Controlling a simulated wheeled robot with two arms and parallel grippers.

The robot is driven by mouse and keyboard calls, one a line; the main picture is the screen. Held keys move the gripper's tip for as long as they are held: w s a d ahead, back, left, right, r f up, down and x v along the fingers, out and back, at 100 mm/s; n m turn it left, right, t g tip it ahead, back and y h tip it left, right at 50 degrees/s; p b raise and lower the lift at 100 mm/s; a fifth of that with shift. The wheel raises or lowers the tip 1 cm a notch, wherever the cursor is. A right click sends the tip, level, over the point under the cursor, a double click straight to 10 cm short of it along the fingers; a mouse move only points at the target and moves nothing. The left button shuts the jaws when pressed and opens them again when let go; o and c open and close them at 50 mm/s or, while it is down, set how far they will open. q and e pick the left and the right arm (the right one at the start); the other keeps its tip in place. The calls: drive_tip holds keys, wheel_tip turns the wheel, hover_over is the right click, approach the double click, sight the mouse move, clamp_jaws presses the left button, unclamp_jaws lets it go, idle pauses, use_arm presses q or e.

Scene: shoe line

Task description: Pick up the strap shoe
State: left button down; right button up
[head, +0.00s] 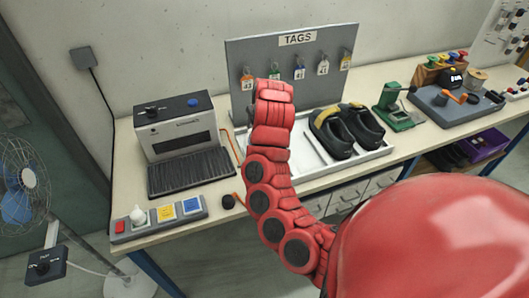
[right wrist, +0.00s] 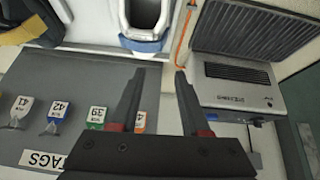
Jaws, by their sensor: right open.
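A pale shoe with a dark opening and a blue end (right wrist: 145,42) lies in the white tray at the top of the right wrist view; its upper part is cut off, and I cannot make out a strap. In the head view my red arm hides that part of the tray (head: 375,154). A pair of black and yellow shoes (head: 345,130) sits in the tray to the right. My right gripper (right wrist: 160,80) is open and empty, its fingertips pointing toward the pale shoe but apart from it. My left gripper is not in view.
A grey tag board (head: 240,60) with hanging tags stands behind the tray. A grey machine (head: 178,125) with a ribbed black mat (head: 190,172) is at left, a button panel (head: 160,217) in front. A green device (head: 398,108) stands right of the tray.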

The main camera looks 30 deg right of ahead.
drive_tip(key=shift+g+y, duration=0.5)
drive_tip(key=shift+g, duration=0.3)
wheel_tip(320, 180, down, 8)
drive_tip(key=shift+f, duration=0.15)
drive_tip(key=shift+x, duration=0.8)
drive_tip(key=shift+f+p, duration=0.25)
drive_tip(key=shift+p, duration=0.15)
drive_tip(key=p+x, duration=0.2)
drive_tip(key=x, duration=0.2)
drive_tip(key=shift+w+d+f, duration=0.1)
drive_tip(key=shift+w+f, duration=0.05)
drive_tip(key=shift+f, duration=0.2)
clamp_jaws()
